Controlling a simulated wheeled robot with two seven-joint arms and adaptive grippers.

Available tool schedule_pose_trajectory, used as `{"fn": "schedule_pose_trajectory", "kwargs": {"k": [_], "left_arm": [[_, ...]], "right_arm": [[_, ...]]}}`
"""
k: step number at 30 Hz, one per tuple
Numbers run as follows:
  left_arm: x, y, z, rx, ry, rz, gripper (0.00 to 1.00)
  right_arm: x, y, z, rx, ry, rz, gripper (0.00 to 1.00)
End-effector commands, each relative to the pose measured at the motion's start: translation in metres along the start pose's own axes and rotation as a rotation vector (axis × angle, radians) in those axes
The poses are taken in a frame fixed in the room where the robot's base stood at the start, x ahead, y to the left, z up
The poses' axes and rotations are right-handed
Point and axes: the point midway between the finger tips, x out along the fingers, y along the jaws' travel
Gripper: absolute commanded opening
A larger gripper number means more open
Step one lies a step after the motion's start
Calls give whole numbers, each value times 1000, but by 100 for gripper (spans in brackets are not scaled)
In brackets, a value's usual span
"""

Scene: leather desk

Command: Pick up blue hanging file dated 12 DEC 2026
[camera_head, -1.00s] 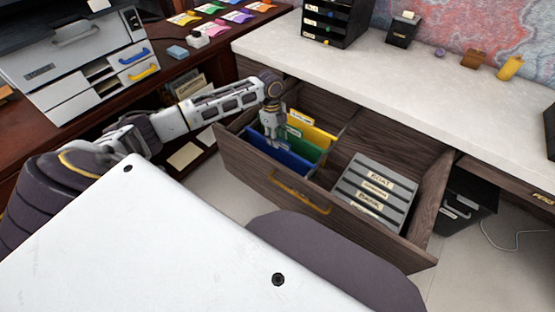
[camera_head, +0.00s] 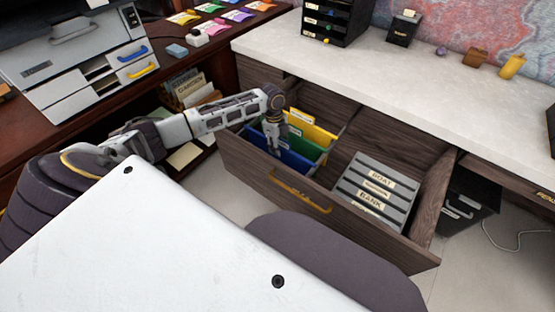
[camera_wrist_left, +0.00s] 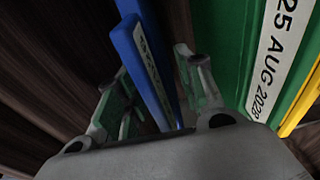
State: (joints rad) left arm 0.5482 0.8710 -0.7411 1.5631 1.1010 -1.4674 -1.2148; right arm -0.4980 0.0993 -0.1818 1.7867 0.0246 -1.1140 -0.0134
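The blue hanging file (camera_head: 295,163) stands at the front left of the open drawer (camera_head: 240,165). Its narrow label shows in the left wrist view, where the file (camera_wrist_left: 143,62) rises between my fingers, but its text is too skewed to read. My left gripper (camera_head: 274,150) reaches down into the drawer at this file. In the wrist view its fingers (camera_wrist_left: 158,88) are apart, one on each side of the blue file, with gaps visible. A green file (camera_wrist_left: 228,45) labelled 25 AUG 2028 stands to the right of it. My right gripper is not in view.
A yellow file (camera_head: 312,127) stands behind the green one. A grey labelled rack (camera_head: 375,190) fills the drawer's right part. The pale desktop (camera_head: 400,75) overhangs behind the drawer. The drawer's wooden wall is close to the left finger.

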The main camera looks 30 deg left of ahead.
Motion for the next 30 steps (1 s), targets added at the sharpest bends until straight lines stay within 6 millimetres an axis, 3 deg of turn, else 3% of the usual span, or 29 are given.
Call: {"fn": "schedule_pose_trajectory", "kwargs": {"k": [8,17,30], "left_arm": [[0,0,0,0,0,0,36],[0,0,0,0,0,0,0],[-1,0,0,0,0,-1,0]], "right_arm": [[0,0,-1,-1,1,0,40],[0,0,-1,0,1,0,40],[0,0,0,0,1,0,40]]}}
